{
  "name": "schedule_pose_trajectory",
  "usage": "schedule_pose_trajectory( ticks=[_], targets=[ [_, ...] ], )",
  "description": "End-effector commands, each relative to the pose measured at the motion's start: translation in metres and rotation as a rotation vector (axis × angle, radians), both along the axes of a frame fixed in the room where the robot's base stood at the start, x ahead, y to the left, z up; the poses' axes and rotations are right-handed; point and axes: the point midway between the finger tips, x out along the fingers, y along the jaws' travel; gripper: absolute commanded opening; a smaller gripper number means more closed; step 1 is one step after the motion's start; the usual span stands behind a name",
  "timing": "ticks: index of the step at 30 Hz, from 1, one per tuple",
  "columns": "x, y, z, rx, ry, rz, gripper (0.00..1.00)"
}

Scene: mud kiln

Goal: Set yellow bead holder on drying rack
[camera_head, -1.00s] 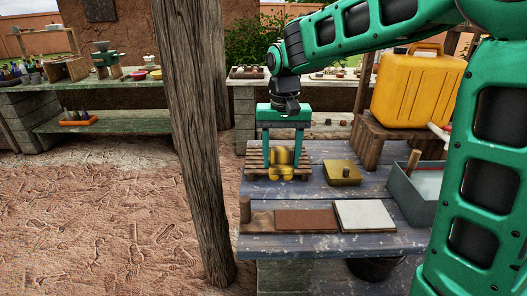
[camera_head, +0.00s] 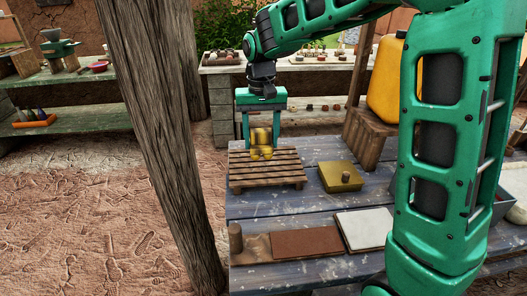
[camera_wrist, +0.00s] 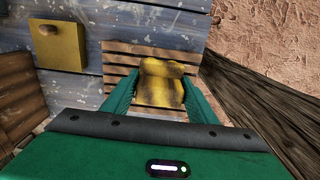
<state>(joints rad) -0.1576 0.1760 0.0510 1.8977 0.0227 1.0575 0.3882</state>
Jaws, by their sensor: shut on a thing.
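The yellow bead holder (camera_head: 261,142) is a small dark-streaked yellow block. My gripper (camera_head: 262,146) is shut on it, with a finger on each side. The holder also shows between the fingers in the wrist view (camera_wrist: 161,83). The slatted wooden drying rack (camera_head: 267,178) lies on the blue worn table, and the holder is over its back part. I cannot tell whether the holder's underside touches the slats. In the wrist view the rack's slats (camera_wrist: 121,64) show behind and beside the holder.
A yellow box with a knob (camera_head: 341,176) sits right of the rack. A brown slab (camera_head: 306,243) and a white slab (camera_head: 365,229) lie in front. A yellow jerrycan (camera_head: 386,80) stands on a wooden stand at the back right. A wooden post (camera_head: 160,140) rises left of the table.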

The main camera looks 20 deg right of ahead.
Motion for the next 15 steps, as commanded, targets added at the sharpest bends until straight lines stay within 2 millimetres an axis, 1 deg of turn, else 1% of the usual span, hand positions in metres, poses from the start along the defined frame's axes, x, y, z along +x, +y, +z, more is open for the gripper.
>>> schedule_pose_trajectory(
  ticks=[1,3,9,12,15],
  targets=[
    [0.009,-0.004,-0.007,-0.001,0.002,-0.002,0.35],
    [0.021,-0.010,-0.016,0.000,0.003,0.001,0.35],
    [0.051,-0.026,-0.035,-0.001,0.001,0.004,0.35],
    [0.059,-0.030,-0.041,0.000,0.000,0.005,0.35],
    [0.063,-0.032,-0.043,0.001,-0.001,0.006,0.35]
  ],
)
